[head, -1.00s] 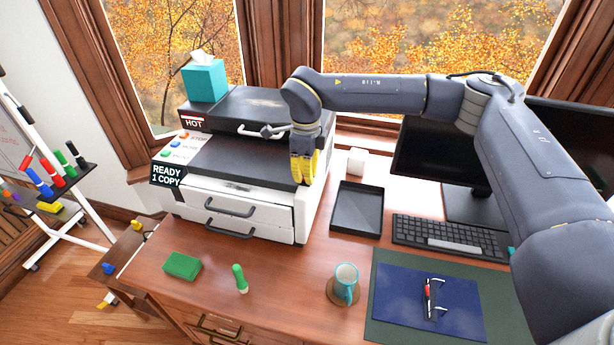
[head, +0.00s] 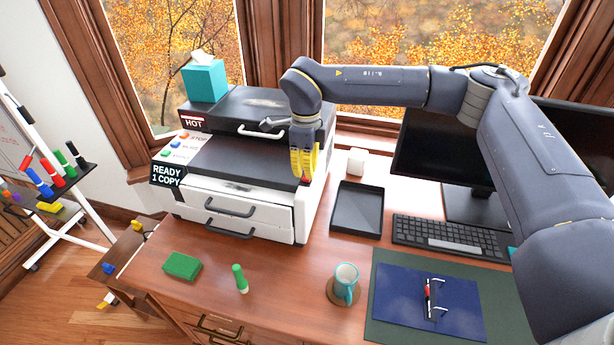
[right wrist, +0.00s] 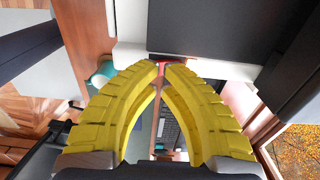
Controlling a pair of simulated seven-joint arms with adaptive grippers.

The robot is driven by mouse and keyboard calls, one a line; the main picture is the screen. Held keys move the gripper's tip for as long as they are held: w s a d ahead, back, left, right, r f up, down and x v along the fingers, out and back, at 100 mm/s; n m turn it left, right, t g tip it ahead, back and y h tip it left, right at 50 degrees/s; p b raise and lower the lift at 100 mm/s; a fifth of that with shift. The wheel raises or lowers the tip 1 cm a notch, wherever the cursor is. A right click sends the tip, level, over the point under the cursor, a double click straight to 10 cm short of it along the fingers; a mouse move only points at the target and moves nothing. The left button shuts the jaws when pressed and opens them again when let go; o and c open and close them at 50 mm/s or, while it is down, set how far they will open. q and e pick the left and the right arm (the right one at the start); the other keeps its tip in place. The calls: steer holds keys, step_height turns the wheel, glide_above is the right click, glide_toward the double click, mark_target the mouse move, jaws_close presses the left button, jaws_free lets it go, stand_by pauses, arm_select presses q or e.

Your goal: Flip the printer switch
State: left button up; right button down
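The printer (head: 245,165) is a white and black machine at the back left of the desk. A small red part, which looks like its switch (head: 305,179), shows at its front right top edge, just under my right fingertips. It also shows as red at the fingertips in the right wrist view (right wrist: 166,62). My right gripper (head: 304,172) points down there, its yellow fingers brought together at the tips (right wrist: 161,66). I cannot tell whether the tips touch the red part; they partly cover it. My left gripper is not in view.
A black tray (head: 357,209) and white block (head: 356,161) stand right of the printer. A keyboard (head: 450,238), mug (head: 345,284), green marker (head: 240,278) and green block (head: 181,266) lie on the desk. A tissue box (head: 204,80) sits on the printer.

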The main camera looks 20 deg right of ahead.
mark_target(306, 179)
steer(key=shift+r, duration=2.3)
